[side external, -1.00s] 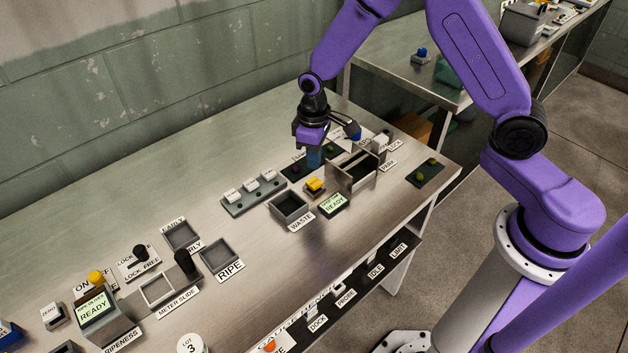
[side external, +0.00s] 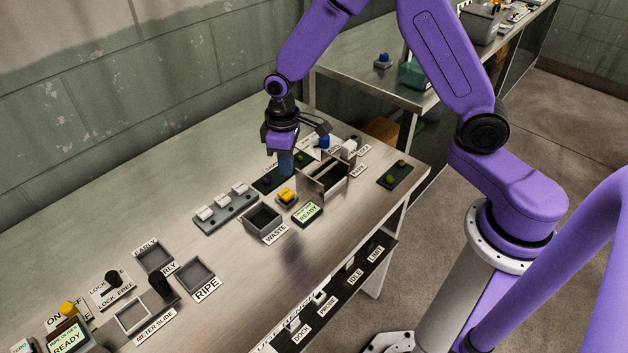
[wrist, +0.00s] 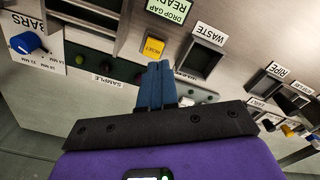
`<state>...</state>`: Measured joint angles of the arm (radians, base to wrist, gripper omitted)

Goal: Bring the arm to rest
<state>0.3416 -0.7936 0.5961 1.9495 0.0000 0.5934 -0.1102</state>
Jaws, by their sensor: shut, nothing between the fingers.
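My gripper (side external: 286,172) hangs over the bench with its blue fingers together and nothing between them. In the side view it is behind the yellow button (side external: 287,195) and appears apart from the bench top. In the wrist view the closed fingertips (wrist: 153,68) point toward the yellow RESET button (wrist: 153,47). Part of the SAMPLE label area is hidden behind my fingers and wrist.
A taller grey open box (side external: 325,180) is right of my gripper. Bare bench (side external: 110,215) lies to the left.

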